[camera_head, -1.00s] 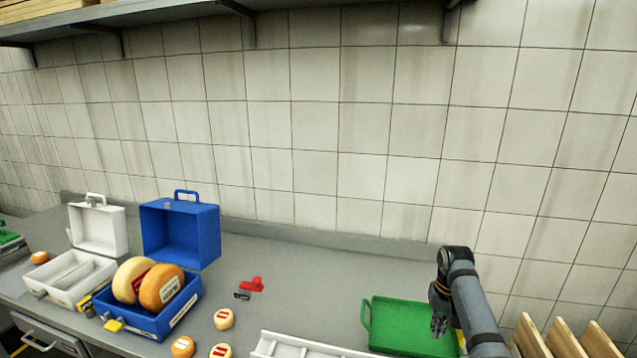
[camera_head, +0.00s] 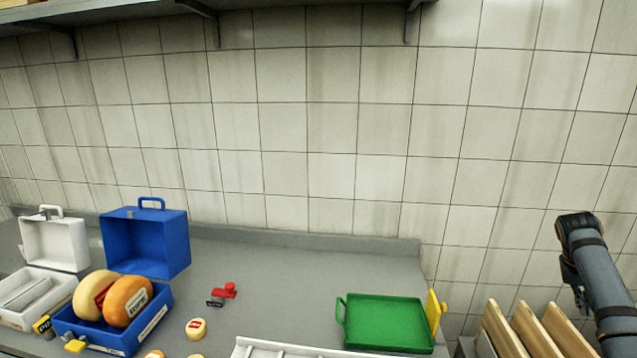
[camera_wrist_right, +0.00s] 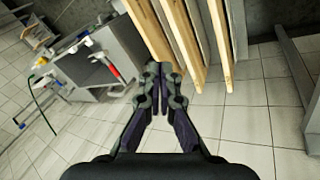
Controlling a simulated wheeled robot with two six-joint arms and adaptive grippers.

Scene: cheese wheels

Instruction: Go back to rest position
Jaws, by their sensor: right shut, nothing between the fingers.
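My right gripper (camera_head: 577,287) is at the far right of the head view, past the right end of the grey counter. In the right wrist view the right gripper (camera_wrist_right: 160,72) is shut, with nothing between its fingertips, and it points at the floor and some wooden boards. My left gripper is not in view. Two cheese wheels, one pale (camera_head: 88,293) and one orange (camera_head: 125,301), stand in the open blue case (camera_head: 146,243) on the counter's left part.
Upright wooden boards (camera_head: 536,328) stand just left of my right arm. A green tray (camera_head: 384,322) with a yellow piece (camera_head: 434,312) lies at the counter's right end. An open white case (camera_head: 54,245), a red tool (camera_head: 226,290) and small cheeses (camera_head: 196,328) are further left.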

